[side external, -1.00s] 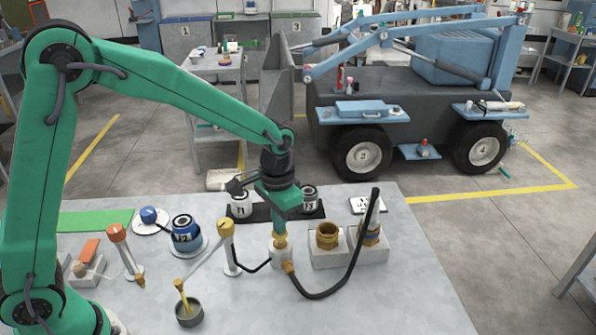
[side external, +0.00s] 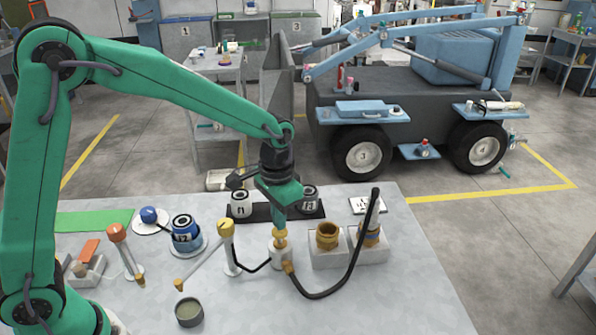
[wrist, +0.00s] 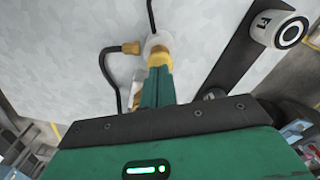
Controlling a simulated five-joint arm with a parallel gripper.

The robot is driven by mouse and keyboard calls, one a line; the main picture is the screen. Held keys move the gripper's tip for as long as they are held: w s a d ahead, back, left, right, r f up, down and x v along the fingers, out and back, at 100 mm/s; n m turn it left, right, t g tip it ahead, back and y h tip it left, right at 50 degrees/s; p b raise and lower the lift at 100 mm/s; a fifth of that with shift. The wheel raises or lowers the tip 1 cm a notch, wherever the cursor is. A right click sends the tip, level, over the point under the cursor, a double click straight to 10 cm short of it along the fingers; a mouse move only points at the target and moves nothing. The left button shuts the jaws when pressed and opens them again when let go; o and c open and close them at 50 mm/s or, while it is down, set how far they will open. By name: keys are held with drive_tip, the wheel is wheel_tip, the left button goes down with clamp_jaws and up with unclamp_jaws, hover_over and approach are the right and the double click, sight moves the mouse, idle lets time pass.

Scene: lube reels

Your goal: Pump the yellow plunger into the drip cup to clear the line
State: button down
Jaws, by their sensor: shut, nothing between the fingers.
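My gripper (side external: 280,227) is shut with nothing between its fingers. Its tips are right over the yellow plunger (side external: 280,236) on the white pump body (side external: 281,256) and seem to touch it. In the wrist view the green fingers (wrist: 159,75) point at the yellow plunger (wrist: 159,59). A thin spout (side external: 203,262) runs from a yellow-headed post (side external: 231,261), its yellow tip (side external: 179,285) above the grey drip cup (side external: 189,321). No stream shows at the tip. A black hose joins pump and post.
A second black hose (side external: 350,272) loops right of the pump, beside a block with brass fittings (side external: 327,237). Labelled reels (side external: 240,203) stand on a dark strip behind. A blue reel (side external: 186,233) and an orange-headed post (side external: 119,237) stand left. The front right table is bare.

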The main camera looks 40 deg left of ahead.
drive_tip(key=shift+r, duration=2.8)
drive_tip(key=s+a+r+n+t, duration=0.1)
drive_tip(key=s+a+r, duration=0.3)
drive_tip(key=s, duration=0.6)
drive_tip(key=s+a+r+n+t, duration=0.2)
drive_tip(key=s+a+r+t, duration=0.2)
drive_tip(key=s+a, duration=0.3)
drive_tip(key=s, duration=0.2)
drive_tip(key=shift+s+r+t, duration=0.15)
drive_tip(key=shift+s+t, duration=0.15)
drive_tip(key=shift+s, duration=0.05)
drive_tip(key=c, duration=2.2)
unclamp_jaws()
